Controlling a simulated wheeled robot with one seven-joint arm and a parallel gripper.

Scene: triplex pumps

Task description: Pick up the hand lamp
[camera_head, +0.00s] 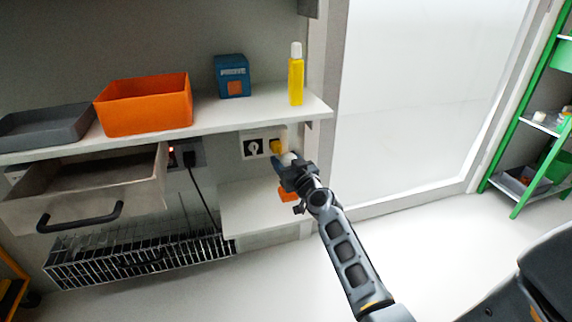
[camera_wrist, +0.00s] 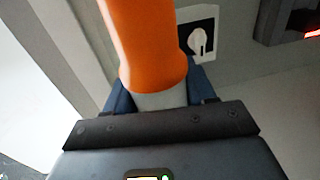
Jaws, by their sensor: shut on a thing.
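The hand lamp has an orange body (camera_wrist: 145,45) and a pale grey section held between my gripper's (camera_wrist: 160,92) dark blue fingers in the wrist view. In the head view my gripper (camera_head: 284,164) is at the wall below the right end of the upper shelf. A whitish rounded part of the lamp shows between the fingers, and an orange part (camera_head: 288,195) shows below, over the lower shelf. The fingers and wrist hide the rest. I cannot tell whether the lamp touches the lower shelf.
The upper shelf (camera_head: 225,113) holds an orange bin (camera_head: 145,104), a grey tray (camera_head: 45,127), a blue box (camera_head: 232,76) and a yellow bottle (camera_head: 296,75). A rotary switch (camera_head: 253,147) is left of my gripper. An open drawer (camera_head: 90,190) and wire basket (camera_head: 140,255) are farther left.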

